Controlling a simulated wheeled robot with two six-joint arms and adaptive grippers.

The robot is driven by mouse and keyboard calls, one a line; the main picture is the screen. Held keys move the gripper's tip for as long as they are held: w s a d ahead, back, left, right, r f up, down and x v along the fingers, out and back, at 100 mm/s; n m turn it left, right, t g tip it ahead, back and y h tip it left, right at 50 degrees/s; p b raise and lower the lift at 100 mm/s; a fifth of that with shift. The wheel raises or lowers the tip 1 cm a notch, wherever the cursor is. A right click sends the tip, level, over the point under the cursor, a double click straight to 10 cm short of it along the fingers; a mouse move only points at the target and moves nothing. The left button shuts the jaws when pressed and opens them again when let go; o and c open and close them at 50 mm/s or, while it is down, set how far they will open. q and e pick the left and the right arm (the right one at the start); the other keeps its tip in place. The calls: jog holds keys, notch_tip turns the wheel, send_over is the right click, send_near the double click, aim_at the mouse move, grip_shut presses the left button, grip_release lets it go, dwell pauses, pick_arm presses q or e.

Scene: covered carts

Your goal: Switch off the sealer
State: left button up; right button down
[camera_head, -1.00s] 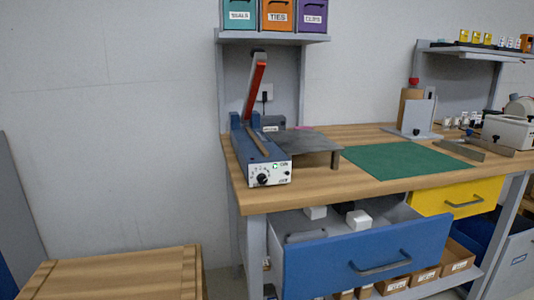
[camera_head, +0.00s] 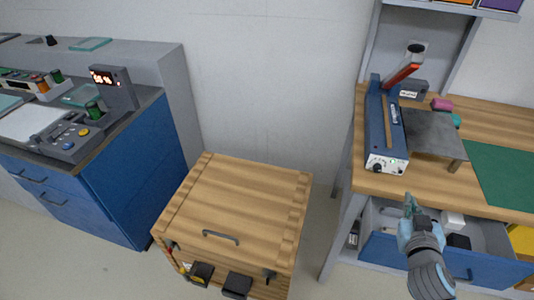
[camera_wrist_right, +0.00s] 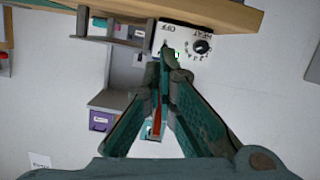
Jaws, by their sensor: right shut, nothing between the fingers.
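The sealer (camera_head: 376,125) is a blue bench machine with a raised red-edged arm, standing on the wooden workbench. Its white front panel (camera_head: 386,166) carries a dark knob and a small green spot, which looks like a lit switch. My right gripper (camera_head: 408,200) is shut and empty, in front of and below the panel, over the open drawer. In the right wrist view, the panel (camera_wrist_right: 184,33) with the heat knob (camera_wrist_right: 201,46) lies beyond my right fingertips (camera_wrist_right: 166,52). The fingertips overlap the panel's edge there; I cannot tell contact. My left gripper is not in view.
The blue drawer (camera_head: 400,258) under the bench stands open with white and black items inside. A wood-topped cart (camera_head: 245,205) stands left of the bench. A blue cabinet (camera_head: 130,165) with control devices is further left. Bare floor shows between them.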

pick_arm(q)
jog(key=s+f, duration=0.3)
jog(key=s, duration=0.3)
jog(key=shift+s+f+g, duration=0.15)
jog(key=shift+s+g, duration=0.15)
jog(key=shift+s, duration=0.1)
pick_arm(e)
jog(key=w+r+t, duration=0.2)
jog(key=w+r, duration=0.1)
jog(key=r, duration=0.2)
jog(key=shift+w+d+n+t+y, duration=0.2)
jog(key=shift+d+n+t+y, duration=0.05)
jog(key=shift+n+t+y, duration=0.15)
jog(key=shift+w, duration=0.1)
send_over(400, 170)
jog(key=s+a, duration=0.1)
jog(key=f, duration=0.3)
jog(key=shift+s+d+f+b, duration=0.2)
jog(key=shift+f+b, duration=0.15)
jog(key=shift+s+f, duration=0.2)
jog(key=shift+s, duration=0.1)
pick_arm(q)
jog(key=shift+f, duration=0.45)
pick_arm(e)
jog(key=shift+w, duration=0.1)
